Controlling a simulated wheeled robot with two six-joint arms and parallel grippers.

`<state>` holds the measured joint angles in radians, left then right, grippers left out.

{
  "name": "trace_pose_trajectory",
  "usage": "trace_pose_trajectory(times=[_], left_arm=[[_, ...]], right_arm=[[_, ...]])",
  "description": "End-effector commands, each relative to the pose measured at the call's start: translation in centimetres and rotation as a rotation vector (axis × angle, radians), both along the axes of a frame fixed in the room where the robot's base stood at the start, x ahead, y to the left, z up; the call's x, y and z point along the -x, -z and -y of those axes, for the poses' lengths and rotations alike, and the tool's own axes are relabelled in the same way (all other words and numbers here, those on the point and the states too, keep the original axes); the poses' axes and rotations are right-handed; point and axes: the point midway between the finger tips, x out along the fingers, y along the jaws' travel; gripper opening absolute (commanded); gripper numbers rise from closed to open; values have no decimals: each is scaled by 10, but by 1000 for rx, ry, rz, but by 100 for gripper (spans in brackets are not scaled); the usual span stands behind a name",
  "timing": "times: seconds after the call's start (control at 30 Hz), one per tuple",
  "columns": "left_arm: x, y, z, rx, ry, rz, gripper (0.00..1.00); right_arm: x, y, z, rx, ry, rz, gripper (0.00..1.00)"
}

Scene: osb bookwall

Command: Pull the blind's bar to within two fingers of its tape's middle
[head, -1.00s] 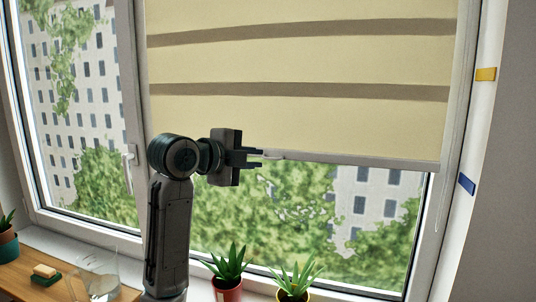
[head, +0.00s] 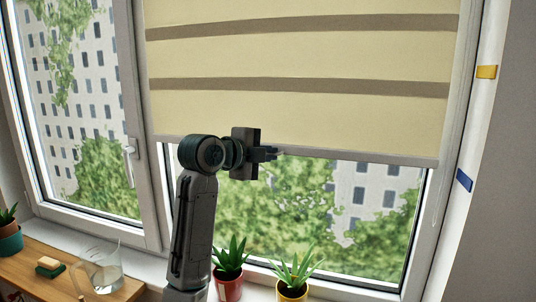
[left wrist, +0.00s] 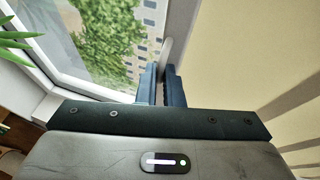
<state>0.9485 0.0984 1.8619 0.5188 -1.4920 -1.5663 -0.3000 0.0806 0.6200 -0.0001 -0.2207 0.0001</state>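The blind's bar (head: 380,157) is a pale strip along the lower edge of the cream blind (head: 300,115). It hangs across the upper part of the right window. A yellow tape (head: 486,72) and, lower, a blue tape (head: 465,181) are on the wall to the right. The bar's right end sits between their heights, nearer the blue one. My left gripper (head: 279,153) is at the bar's left-middle part. In the left wrist view its fingers (left wrist: 160,88) are close together with a pale piece of the bar (left wrist: 166,47) between them. My right gripper is not in view.
Potted plants (head: 229,285) (head: 293,290) stand on the sill below the bar. A glass jug (head: 101,270), a soap dish (head: 50,268) and another potted plant (head: 8,240) are at lower left. A thin cord (head: 437,195) hangs at right.

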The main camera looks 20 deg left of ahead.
Motion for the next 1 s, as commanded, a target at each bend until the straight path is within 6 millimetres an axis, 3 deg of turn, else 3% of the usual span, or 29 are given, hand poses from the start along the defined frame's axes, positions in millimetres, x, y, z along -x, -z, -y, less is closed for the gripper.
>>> trace_pose_trajectory(times=[0.27,0.53,0.57,0.6,0.87,1.0], left_arm=[[0,30,0,-1,0,-2,0],[0,28,0,0,0,0,0],[0,28,0,0,0,0,13],[0,28,0,0,0,0,15],[0,28,0,0,0,0,15],[10,26,-6,0,-2,3,15]], right_arm=[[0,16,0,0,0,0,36],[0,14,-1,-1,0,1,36],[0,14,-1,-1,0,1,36],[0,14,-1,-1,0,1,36],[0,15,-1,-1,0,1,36],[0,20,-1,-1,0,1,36]])
